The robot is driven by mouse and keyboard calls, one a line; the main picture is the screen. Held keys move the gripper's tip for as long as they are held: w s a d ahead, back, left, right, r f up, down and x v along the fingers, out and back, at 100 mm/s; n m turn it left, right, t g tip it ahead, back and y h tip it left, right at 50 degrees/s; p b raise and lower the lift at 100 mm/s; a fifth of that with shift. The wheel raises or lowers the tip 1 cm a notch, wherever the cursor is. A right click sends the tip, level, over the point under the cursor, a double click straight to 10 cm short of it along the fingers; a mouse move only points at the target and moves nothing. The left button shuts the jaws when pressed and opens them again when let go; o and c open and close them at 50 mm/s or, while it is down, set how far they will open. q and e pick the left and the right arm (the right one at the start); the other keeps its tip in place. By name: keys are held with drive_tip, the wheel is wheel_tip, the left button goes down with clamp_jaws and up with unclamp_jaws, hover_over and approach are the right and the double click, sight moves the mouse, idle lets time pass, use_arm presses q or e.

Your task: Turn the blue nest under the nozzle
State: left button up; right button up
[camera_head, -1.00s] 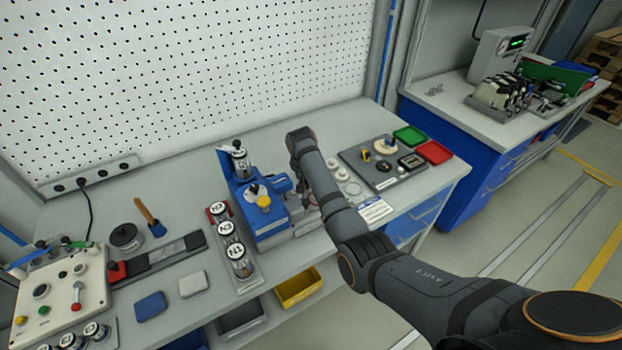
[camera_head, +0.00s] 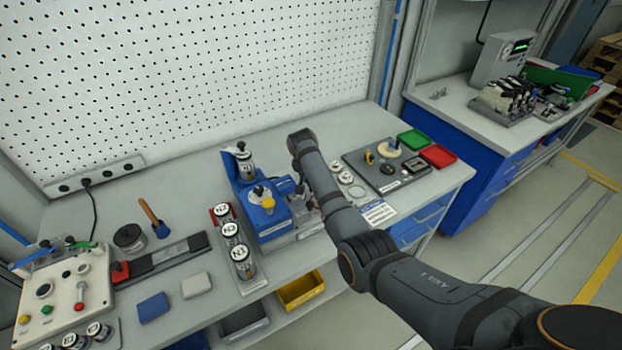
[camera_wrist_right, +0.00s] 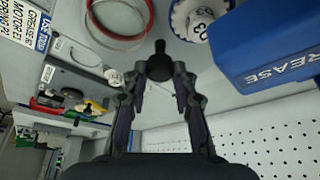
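The blue grease machine (camera_head: 262,218) stands on the bench in the head view. Its side, lettered GREASE, fills the right of the right wrist view (camera_wrist_right: 270,45). A blue-edged nest (camera_wrist_right: 178,14) holding a white-topped part marked 03 (camera_wrist_right: 197,25) shows beside it, partly cut off by the frame. My right gripper (camera_wrist_right: 159,80) is open, its fingers on either side of a black knob (camera_wrist_right: 158,64), with small gaps visible. In the head view my right forearm hides this gripper and most of the nest area. The nozzle cannot be made out. My left gripper is not in view.
A rack of labelled jars (camera_head: 232,240) stands left of the machine. Right of my arm are a dark fixture plate (camera_head: 392,178), a green tray (camera_head: 413,139) and a red tray (camera_head: 438,156). A control box (camera_head: 65,295) sits at far left. A pegboard wall (camera_head: 180,80) closes the back.

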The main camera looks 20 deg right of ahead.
drive_tip(key=o, duration=0.4)
drive_tip(key=v, duration=1.2)
drive_tip(key=shift+w, duration=0.15)
